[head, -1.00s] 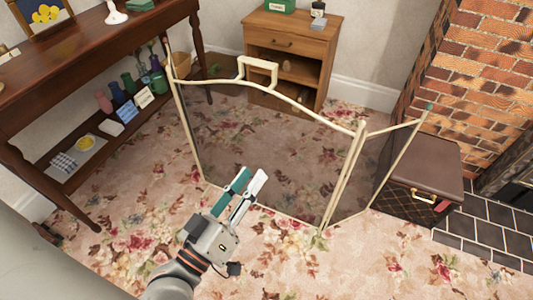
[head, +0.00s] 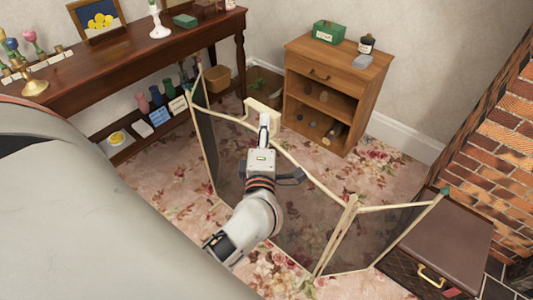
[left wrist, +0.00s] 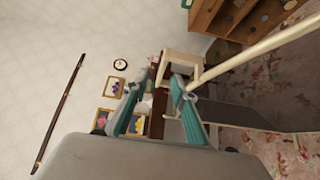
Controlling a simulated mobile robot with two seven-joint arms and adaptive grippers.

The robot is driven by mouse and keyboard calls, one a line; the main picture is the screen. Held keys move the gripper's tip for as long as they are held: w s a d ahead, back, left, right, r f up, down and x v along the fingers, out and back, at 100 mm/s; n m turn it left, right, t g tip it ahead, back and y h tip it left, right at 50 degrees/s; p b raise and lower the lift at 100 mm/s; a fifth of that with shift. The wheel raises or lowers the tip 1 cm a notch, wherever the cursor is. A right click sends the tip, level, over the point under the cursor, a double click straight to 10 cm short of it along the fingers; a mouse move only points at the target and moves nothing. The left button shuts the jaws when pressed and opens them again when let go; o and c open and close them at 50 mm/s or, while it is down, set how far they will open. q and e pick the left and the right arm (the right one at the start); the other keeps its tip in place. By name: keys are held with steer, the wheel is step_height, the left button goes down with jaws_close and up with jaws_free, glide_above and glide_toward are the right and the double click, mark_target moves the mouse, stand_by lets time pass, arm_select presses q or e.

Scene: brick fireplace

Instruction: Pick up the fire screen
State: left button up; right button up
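The fire screen (head: 322,184) stands on the flowered carpet, with a cream frame, dark see-through mesh and folded side panels. Its raised cream handle (head: 258,105) is at the top middle of the frame. My left gripper (head: 264,122) is at the handle and overlaps it in the head view. In the left wrist view my left gripper (left wrist: 160,82) has its teal fingers apart, and the handle (left wrist: 184,56) shows at and beyond the fingertips. I cannot tell whether they touch. My left arm hides part of the mesh. My right gripper is not in view.
A wooden cabinet (head: 331,90) stands behind the screen. A dark side table (head: 130,58) holding ornaments is at the left. A brown chest (head: 440,245) and the brick fireplace (head: 497,150) are at the right, close to the screen's right panel.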

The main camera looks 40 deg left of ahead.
mark_target(265, 110)
arm_select(q)
steer(key=x, duration=0.4)
steer(key=b+x, duration=0.1)
steer(key=x, duration=0.2)
steer(key=shift+a+f, duration=0.2)
steer(key=shift+f, duration=0.1)
steer(key=shift+w+a, duration=0.2)
steer(key=shift+w, duration=0.15)
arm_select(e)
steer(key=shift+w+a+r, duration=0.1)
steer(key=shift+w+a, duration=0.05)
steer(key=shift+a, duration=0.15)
